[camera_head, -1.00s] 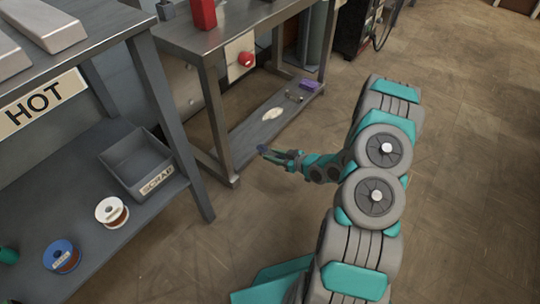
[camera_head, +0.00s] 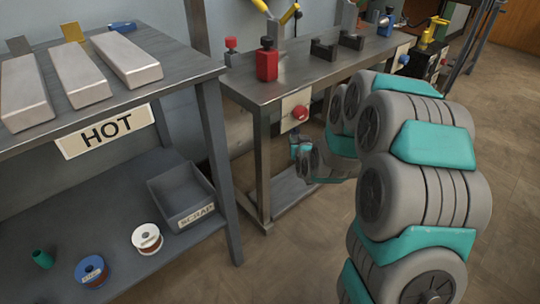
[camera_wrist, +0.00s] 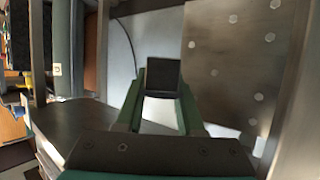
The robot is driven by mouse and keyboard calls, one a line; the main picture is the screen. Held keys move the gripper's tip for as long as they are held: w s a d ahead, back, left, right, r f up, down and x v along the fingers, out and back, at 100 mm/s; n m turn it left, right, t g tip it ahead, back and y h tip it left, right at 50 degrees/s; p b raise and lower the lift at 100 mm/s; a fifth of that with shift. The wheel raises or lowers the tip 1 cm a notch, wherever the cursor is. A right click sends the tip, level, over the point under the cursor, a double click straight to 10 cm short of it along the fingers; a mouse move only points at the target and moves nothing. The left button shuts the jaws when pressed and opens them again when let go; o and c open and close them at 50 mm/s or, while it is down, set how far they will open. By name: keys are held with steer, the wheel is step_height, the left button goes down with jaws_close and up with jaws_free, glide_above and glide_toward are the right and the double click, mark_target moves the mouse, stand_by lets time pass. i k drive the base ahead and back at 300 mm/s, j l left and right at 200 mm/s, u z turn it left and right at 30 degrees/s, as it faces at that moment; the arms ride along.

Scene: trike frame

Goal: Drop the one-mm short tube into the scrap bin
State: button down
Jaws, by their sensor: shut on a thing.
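The scrap bin (camera_head: 167,208) is an open grey box with a SCRAP label, on the lower shelf below the HOT sign. It looks empty from here. My gripper (camera_wrist: 162,78) is shut on a short dark piece, taken as the short tube (camera_wrist: 163,75), which looks like a dark square between the fingertips in the wrist view. Its length cannot be read. In the head view my gripper (camera_head: 297,146) is small and partly hidden by my arm, near the workbench front, to the right of the bin and apart from it.
The HOT shelf (camera_head: 185,75) carries several metal ingots above the bin. A white spool (camera_head: 147,238), a blue spool (camera_head: 92,270) and a green cylinder (camera_head: 42,258) stand left of the bin. The shelf unit's leg (camera_head: 219,170) and the workbench leg (camera_head: 264,170) stand between bin and gripper.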

mark_target(191, 202)
steer(key=k+j+z, duration=0.1)
steer(key=z, duration=0.35)
steer(key=k+j+z, duration=0.15)
steer(key=z, duration=0.3)
steer(key=k+j, duration=0.1)
steer(key=k, duration=0.2)
steer(key=k+j+u, duration=0.3)
steer(key=u, duration=0.2)
steer(key=k+j+u, duration=0.25)
steer(key=u, duration=0.15)
steer(key=i+j, duration=0.2)
steer(key=j, duration=0.1)
